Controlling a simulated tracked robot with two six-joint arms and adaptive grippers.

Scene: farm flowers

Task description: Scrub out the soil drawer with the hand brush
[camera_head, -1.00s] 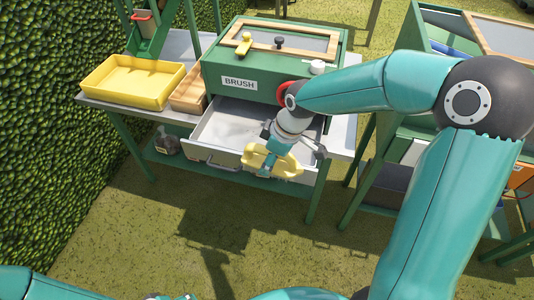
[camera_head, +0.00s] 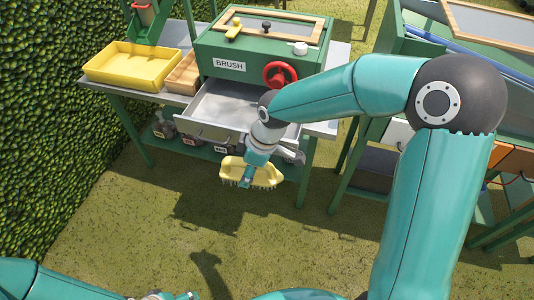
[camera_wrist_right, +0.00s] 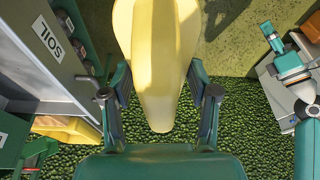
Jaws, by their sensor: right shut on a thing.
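My right gripper (camera_head: 249,172) is shut on the yellow hand brush (camera_head: 266,177), whose bristles point down. It holds the brush in the air in front of the open soil drawer (camera_head: 226,95), apart from it. The drawer is grey metal and pulled out below the green box; my right wrist covers part of its right side. In the right wrist view the brush (camera_wrist_right: 158,50) lies between the two fingers (camera_wrist_right: 160,92), and a SOIL label (camera_wrist_right: 48,37) shows at the left. My left gripper (camera_head: 170,296) is only partly in view at the bottom edge; its jaws are unclear.
A yellow tray (camera_head: 133,62) and a wooden box (camera_head: 183,75) stand left of the green box labelled BRUSH (camera_head: 229,65). A red handwheel (camera_head: 280,75) is on its front. Jars (camera_head: 190,140) stand on the lower shelf. Open grass lies in front.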

